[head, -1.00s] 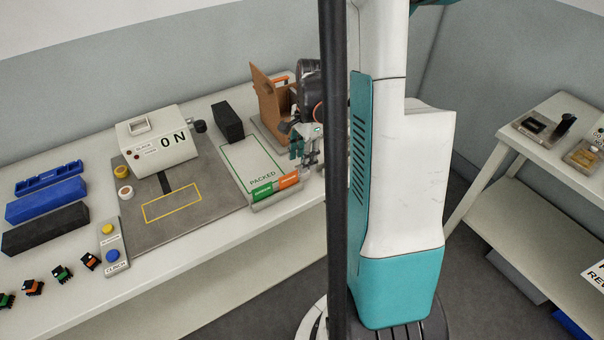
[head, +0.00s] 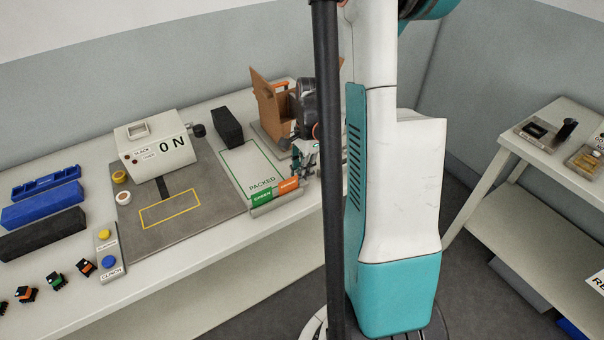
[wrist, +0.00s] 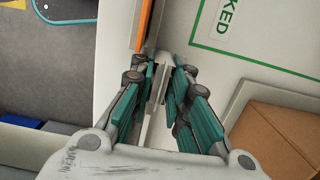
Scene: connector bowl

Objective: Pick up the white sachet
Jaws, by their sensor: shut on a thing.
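My gripper (wrist: 163,70) is shut on a thin whitish piece, the white sachet (wrist: 159,84), which stands edge-on between the teal fingers in the wrist view. Only a narrow strip of it shows there. In the head view my gripper (head: 303,168) is at the right end of the bench, just right of the green and orange labelled strip, partly hidden by my dark column. I cannot make out the sachet in the head view.
An open cardboard box (head: 268,108) stands behind my gripper. The PACKED mat (head: 243,165) lies to its left, with green and orange labels (head: 275,191) at its front edge. A grey machine (head: 157,148) stands farther left. A side table (head: 547,150) stands at the right.

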